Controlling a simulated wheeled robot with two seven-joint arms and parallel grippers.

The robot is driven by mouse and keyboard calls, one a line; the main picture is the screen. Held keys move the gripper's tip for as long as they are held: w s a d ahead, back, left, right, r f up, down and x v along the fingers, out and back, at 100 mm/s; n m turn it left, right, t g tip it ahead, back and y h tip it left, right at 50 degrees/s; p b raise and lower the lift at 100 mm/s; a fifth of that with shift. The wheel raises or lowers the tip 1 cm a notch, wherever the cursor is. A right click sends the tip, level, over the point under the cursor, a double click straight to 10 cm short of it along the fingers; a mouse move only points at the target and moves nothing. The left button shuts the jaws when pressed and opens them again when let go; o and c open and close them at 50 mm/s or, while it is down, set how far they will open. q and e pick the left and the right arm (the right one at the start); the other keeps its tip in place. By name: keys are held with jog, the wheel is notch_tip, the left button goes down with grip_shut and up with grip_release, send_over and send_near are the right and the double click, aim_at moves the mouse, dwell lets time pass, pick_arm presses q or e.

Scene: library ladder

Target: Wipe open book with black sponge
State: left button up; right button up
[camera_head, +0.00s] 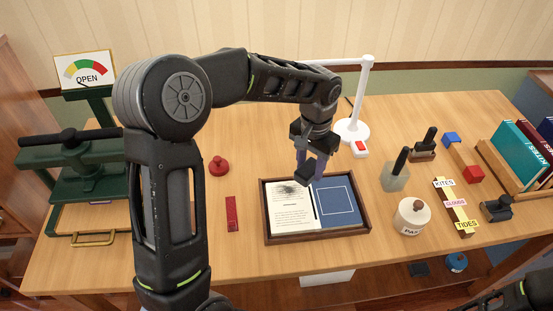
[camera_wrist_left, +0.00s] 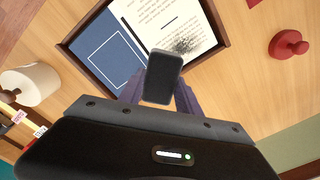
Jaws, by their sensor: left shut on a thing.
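The open book (camera_head: 291,218) lies in a dark wooden tray on the table. Its left page is white with print and a dark smudge (camera_head: 287,190) near the top; its right page is blue with a white outlined square. My left gripper (camera_head: 318,163) is shut on the black sponge (camera_head: 308,176) above the far middle part of the book. In the left wrist view the sponge (camera_wrist_left: 163,77) sits between the fingers, with the smudge (camera_wrist_left: 186,45) just beside it. The sponge looks raised off the page.
A red knobbed piece (camera_head: 219,167) and a red strip (camera_head: 232,213) lie left of the tray. A white lamp stand (camera_head: 352,130) is behind it. A lidded jar (camera_head: 411,217), stamps and label strips stand to the right. A green press (camera_head: 75,160) is far left.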

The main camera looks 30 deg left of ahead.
pick_arm(q)
jog(key=s+a+r+m+p, duration=0.3)
jog(key=s+a+m+p, duration=0.1)
jog(key=s+a+m, duration=0.2)
jog(key=shift+a+r+m, duration=0.15)
jog(key=shift+a+m, duration=0.15)
jog(key=shift+m, duration=0.4)
